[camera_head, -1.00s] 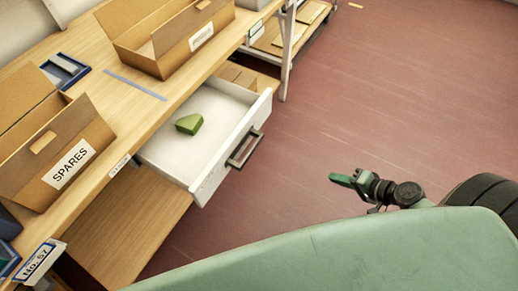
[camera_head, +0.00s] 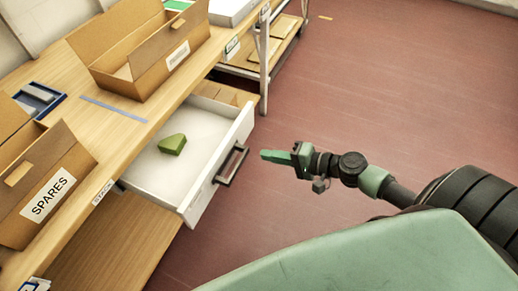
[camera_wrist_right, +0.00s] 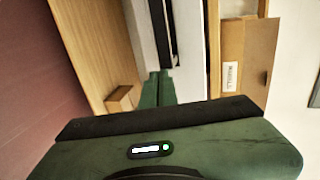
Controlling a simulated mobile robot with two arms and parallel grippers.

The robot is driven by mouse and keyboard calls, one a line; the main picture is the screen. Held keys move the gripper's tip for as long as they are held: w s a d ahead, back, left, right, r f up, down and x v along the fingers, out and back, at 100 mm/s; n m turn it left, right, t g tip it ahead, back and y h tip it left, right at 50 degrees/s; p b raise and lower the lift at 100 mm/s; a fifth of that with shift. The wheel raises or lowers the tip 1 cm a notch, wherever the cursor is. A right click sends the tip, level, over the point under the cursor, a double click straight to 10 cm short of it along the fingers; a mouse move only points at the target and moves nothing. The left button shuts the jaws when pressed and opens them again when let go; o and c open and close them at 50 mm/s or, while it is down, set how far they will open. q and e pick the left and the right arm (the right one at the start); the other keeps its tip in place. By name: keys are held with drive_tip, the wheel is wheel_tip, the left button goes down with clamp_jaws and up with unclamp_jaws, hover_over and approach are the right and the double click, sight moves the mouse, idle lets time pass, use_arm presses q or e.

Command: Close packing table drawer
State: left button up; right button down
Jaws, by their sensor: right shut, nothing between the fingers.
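The packing table drawer (camera_head: 168,180) is pulled out from under the wooden table. It is white with a dark bar handle (camera_head: 231,165) on its front, and a green block (camera_head: 172,144) lies inside. My right gripper (camera_head: 264,155) is shut and empty, just right of the handle and pointing at it, with a small gap as seen from the head. In the right wrist view the green fingers (camera_wrist_right: 158,76) point toward the white drawer front and the dark handle (camera_wrist_right: 160,35). Whether they touch cannot be told there. My left gripper is not in view.
The wooden tabletop (camera_head: 118,115) carries a cardboard box labelled SPARES (camera_head: 45,190), another open cardboard box (camera_head: 140,55), a blue tray (camera_head: 38,98) and a blue strip. A table leg (camera_head: 264,70) stands beyond the drawer.

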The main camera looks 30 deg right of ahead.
drive_tip(key=shift+w+a+p, duration=0.45)
drive_tip(key=shift+w+a, duration=0.65)
drive_tip(key=shift+w, duration=0.3)
drive_tip(key=w+a, duration=0.2)
drive_tip(key=w, duration=0.1)
drive_tip(key=w+a+p, duration=0.1)
drive_tip(key=w+a, duration=0.4)
drive_tip(key=w, duration=0.1)
drive_tip(key=shift+w+a+r, duration=0.15)
drive_tip(key=shift+r, duration=0.05)
drive_tip(key=b, duration=0.1)
hover_over(194, 137)
drive_tip(key=shift+s+f, duration=0.2)
drive_tip(key=shift+s, duration=0.05)
drive_tip(key=shift+w, duration=0.2)
drive_tip(key=shift+r, duration=0.25)
drive_tip(key=shift+w+r, duration=0.1)
drive_tip(key=shift+r, duration=0.05)
